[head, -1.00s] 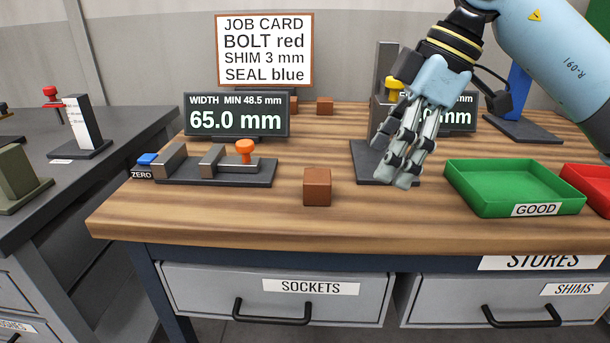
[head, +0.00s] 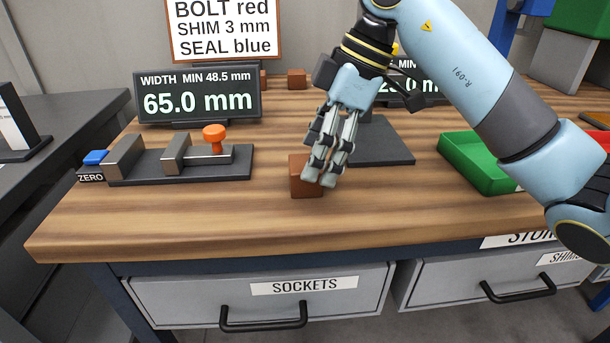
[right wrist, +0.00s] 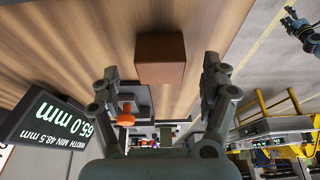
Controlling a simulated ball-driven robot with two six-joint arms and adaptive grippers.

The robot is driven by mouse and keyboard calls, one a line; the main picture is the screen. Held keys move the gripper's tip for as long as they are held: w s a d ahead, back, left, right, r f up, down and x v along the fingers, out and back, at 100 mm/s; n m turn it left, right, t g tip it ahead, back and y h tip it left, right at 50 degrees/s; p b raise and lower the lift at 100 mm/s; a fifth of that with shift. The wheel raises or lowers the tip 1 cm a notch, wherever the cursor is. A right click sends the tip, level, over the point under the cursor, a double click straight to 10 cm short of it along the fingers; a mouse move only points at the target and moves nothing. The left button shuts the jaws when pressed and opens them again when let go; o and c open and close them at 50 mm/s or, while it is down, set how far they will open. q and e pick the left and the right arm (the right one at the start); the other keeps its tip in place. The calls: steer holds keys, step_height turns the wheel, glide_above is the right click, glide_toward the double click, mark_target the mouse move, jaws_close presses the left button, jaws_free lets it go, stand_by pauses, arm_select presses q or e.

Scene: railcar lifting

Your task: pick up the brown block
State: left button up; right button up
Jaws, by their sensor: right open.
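The brown block (head: 302,182) sits on the wooden bench near its front edge, and my right gripper partly covers it in the head view. My right gripper (head: 325,172) points down over the block's right side; contact cannot be told there. In the right wrist view the block (right wrist: 160,58) lies ahead, beyond the two spread fingers (right wrist: 162,75), with nothing held between them. My left gripper does not show clearly in the head view.
A width gauge (head: 190,162) with an orange knob stands left of the block, with its display (head: 198,95) behind. A green tray (head: 470,165) lies to the right, partly behind my right arm. Two more brown blocks, one at the back (head: 297,79), stand by the wall. Bench front is clear.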

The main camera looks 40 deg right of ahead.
mark_target(305, 162)
steer(key=x, duration=0.3)
steer(key=shift+w+a+f, duration=0.15)
steer(key=shift+a+f, duration=0.1)
steer(key=c, duration=0.5)
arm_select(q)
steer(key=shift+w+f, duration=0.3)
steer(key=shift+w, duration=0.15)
arm_select(e)
steer(key=shift+r, duration=0.1)
steer(key=c, duration=0.9)
steer(key=shift+o, duration=0.2)
steer(key=shift+r, duration=0.55)
steer(key=v, duration=0.3)
steer(key=shift+a+r, duration=0.2)
steer(key=shift+r, duration=0.15)
arm_select(q)
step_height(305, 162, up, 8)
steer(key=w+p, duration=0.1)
steer(key=p, duration=0.6)
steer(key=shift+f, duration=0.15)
arm_select(e)
steer(key=s+d+r, duration=0.5)
steer(key=s+r, duration=0.1)
steer(key=s, duration=0.3)
steer(key=shift+s+d+r, duration=0.2)
